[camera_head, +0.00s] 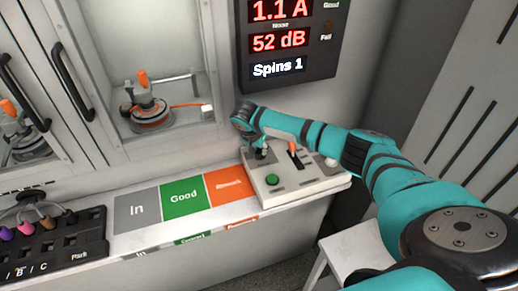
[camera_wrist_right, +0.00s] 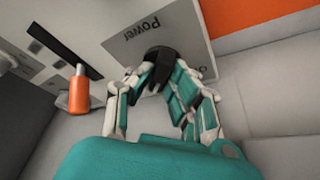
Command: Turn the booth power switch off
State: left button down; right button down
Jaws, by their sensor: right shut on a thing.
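The booth power switch is a black knob (camera_wrist_right: 158,53) on a grey plate (camera_wrist_right: 130,45) lettered "Power" in the right wrist view. My right gripper (camera_wrist_right: 160,68) has its fingers around the knob and is shut on it. In the head view my right gripper (camera_head: 260,152) is small, over the back left of the light grey control box (camera_head: 310,183), and the arm hides part of the box. The knob's exact setting is hard to read, as the fingers cover part of it. My left gripper is not in view.
An orange-tipped lever (camera_wrist_right: 79,92) stands near the gripper on the same box. A green button (camera_head: 272,180) is at its front. "In", "Good" and "Rework" panels (camera_head: 183,200) lie left. A hub motor (camera_head: 150,113) sits in the booth. The display (camera_head: 285,40) reads "Spins 1".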

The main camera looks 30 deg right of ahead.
jog(key=shift+s+r+n+p, duration=0.1)
jog(key=shift+n+p, duration=0.2)
jog(key=shift+p, duration=0.35)
jog(key=n+t+y+p, duration=0.1)
jog(key=n+p, duration=0.2)
jog(key=p, duration=0.2)
jog(key=shift+s+d, duration=0.1)
jog(key=shift+d, duration=0.05)
jog(key=n+y+p, duration=0.1)
jog(key=n+p, duration=0.1)
jog(key=n, duration=0.2)
jog(key=shift+d+t, duration=0.1)
jog(key=shift+t, duration=0.3)
jog(key=shift+n+y+p, duration=0.35)
jog(key=shift+n+y, duration=0.15)
jog(key=shift+n, duration=0.4)
jog(key=shift+f+n+y, duration=0.2)
jog(key=shift+n+y, duration=0.2)
jog(key=shift+n, duration=0.5)
jog(key=n+y+b, duration=0.1)
jog(key=n, duration=0.1)
jog(key=shift+d+f+n, duration=0.1)
jog(key=shift+n, duration=0.2)
jog(key=shift+n+y+b, duration=0.8)
jog(key=shift+n+b, duration=0.8)
jog(key=shift+n, duration=0.5)
jog(key=shift+g, duration=0.3)
